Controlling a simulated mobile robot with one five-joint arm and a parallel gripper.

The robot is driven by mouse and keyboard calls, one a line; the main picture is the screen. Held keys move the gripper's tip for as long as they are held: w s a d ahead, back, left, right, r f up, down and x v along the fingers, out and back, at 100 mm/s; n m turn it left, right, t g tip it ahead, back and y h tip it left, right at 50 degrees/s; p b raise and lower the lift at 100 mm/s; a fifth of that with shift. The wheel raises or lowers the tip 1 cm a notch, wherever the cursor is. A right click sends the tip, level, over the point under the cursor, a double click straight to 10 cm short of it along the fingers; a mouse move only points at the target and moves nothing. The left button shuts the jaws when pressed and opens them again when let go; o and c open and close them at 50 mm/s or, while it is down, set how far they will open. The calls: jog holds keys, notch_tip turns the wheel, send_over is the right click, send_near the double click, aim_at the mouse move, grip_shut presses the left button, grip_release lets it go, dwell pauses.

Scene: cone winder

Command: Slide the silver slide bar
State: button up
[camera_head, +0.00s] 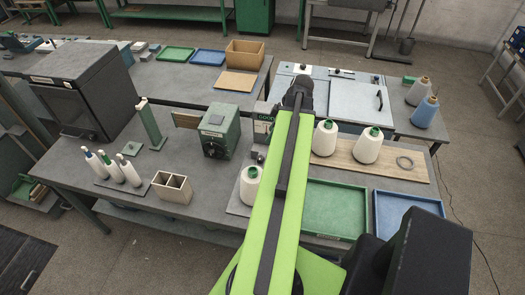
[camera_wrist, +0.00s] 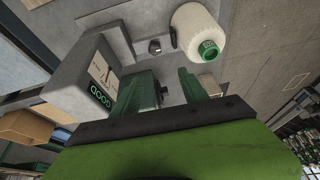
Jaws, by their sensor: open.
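My gripper (camera_wrist: 168,80) is open in the wrist view, its two green fingers apart beside the grey winder housing (camera_wrist: 85,75) with a dial and a green counter. In the head view the fingers are hidden behind my arm. A small silver-and-dark knob-like part (camera_wrist: 155,46) lies beyond the fingertips, and a short grey upright piece (camera_wrist: 173,36) stands beside a white yarn cone (camera_wrist: 200,32). I cannot tell for sure which part is the silver slide bar. I see no bar held between the fingers; the space between them is partly dark.
White cones (camera_head: 368,146) stand on a wooden board to the right of my arm. A green tray (camera_head: 335,208) and a blue tray (camera_head: 408,210) lie at the front right. A green machine box (camera_head: 220,130) and a dark cabinet (camera_head: 85,92) stand to the left.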

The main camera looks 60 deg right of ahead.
aim_at(260, 158)
jog(key=b+x, duration=0.5)
jog(key=s+d+b+x, duration=0.1)
jog(key=b+x, duration=0.9)
jog(key=shift+s+d+f, duration=0.2)
jog(key=shift+s+f, duration=0.05)
jog(key=shift+f, duration=0.3)
jog(key=shift+w+a+f+b, duration=0.1)
jog(key=shift+w+f+b, duration=0.25)
jog(key=shift+b, duration=0.25)
jog(key=shift+s, duration=0.1)
grip_shut()
